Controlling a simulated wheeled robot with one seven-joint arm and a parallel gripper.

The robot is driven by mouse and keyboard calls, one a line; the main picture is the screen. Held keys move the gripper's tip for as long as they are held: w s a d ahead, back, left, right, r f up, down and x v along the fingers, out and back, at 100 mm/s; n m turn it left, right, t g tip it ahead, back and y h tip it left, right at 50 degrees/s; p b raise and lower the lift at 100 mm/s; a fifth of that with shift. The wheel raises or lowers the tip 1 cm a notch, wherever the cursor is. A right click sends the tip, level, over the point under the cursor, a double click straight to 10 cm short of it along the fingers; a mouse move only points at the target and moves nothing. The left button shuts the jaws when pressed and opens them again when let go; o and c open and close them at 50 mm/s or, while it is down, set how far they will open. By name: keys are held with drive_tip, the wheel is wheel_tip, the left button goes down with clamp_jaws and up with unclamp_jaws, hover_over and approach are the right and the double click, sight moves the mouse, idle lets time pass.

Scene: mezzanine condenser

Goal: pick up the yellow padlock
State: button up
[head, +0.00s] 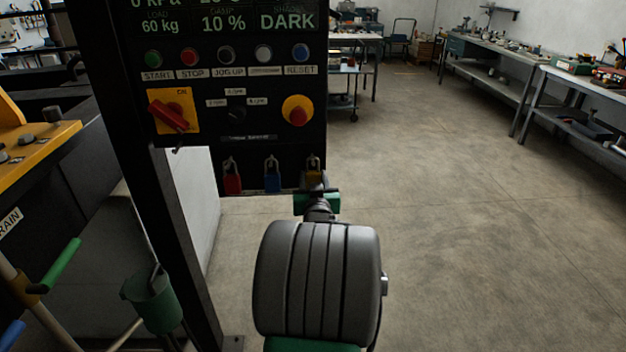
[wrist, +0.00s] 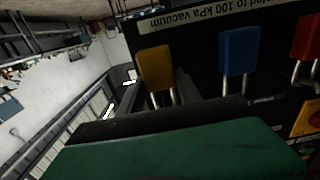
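The yellow padlock (head: 313,176) hangs by its shackle at the lower right edge of the black control panel (head: 205,130). It also shows in the wrist view (wrist: 155,68), which looks upside down, with its shackle pointing downward in the picture. My gripper (head: 317,188) is right at the yellow padlock's lower end and hides part of it in the head view. In the wrist view, a green and black part of my gripper fills the lower half and hides the fingertips. Whether the fingers touch the padlock or are open or shut cannot be told.
A blue padlock (head: 272,176) and a red padlock (head: 232,178) hang beside the yellow one. Above them are a red-and-yellow rotary switch (head: 172,112) and a red stop button (head: 297,110). Clear concrete floor (head: 450,220) lies to the right, with workbenches (head: 490,65) beyond.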

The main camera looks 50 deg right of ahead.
clamp_jaws()
drive_tip(key=shift+r, duration=0.1)
idle(0.3)
